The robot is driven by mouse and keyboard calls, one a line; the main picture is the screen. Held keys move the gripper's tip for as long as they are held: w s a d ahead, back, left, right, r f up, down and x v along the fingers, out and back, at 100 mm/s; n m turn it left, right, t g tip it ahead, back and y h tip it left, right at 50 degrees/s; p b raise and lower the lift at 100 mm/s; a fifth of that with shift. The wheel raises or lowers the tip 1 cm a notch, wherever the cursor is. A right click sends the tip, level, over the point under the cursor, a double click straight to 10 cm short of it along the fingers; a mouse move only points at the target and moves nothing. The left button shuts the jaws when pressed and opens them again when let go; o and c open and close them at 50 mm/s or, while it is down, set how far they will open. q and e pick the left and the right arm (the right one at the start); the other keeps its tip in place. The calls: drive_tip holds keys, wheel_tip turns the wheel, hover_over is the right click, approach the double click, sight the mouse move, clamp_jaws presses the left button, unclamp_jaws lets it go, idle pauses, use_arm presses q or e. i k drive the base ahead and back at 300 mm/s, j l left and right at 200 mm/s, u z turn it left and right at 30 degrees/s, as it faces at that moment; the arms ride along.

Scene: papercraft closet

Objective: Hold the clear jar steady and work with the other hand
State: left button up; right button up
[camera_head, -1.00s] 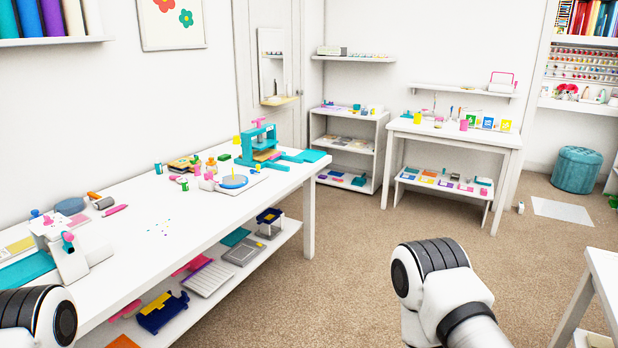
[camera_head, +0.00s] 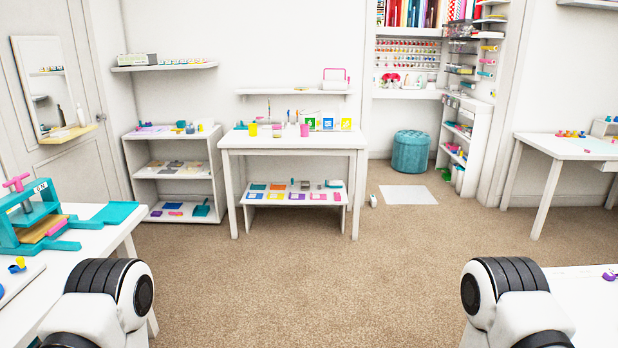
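I cannot make out a clear jar in the head view. Small items stand on the white table (camera_head: 290,142) against the back wall, among them a yellow cup (camera_head: 253,130) and a pink cup (camera_head: 304,131). They are too small to tell whether a clear jar is among them. Only black-and-white links of my two arms show at the bottom left and bottom right. Both my grippers are out of view.
A teal press (camera_head: 35,215) stands on the near left table. A white shelf unit (camera_head: 175,183) stands left of the back table. A teal pouf (camera_head: 411,152) and a pale mat (camera_head: 408,195) are right of it. Open carpet (camera_head: 300,270) lies ahead.

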sight(276, 133)
drive_tip(key=i, duration=3.05)
drive_tip(key=l, duration=0.1)
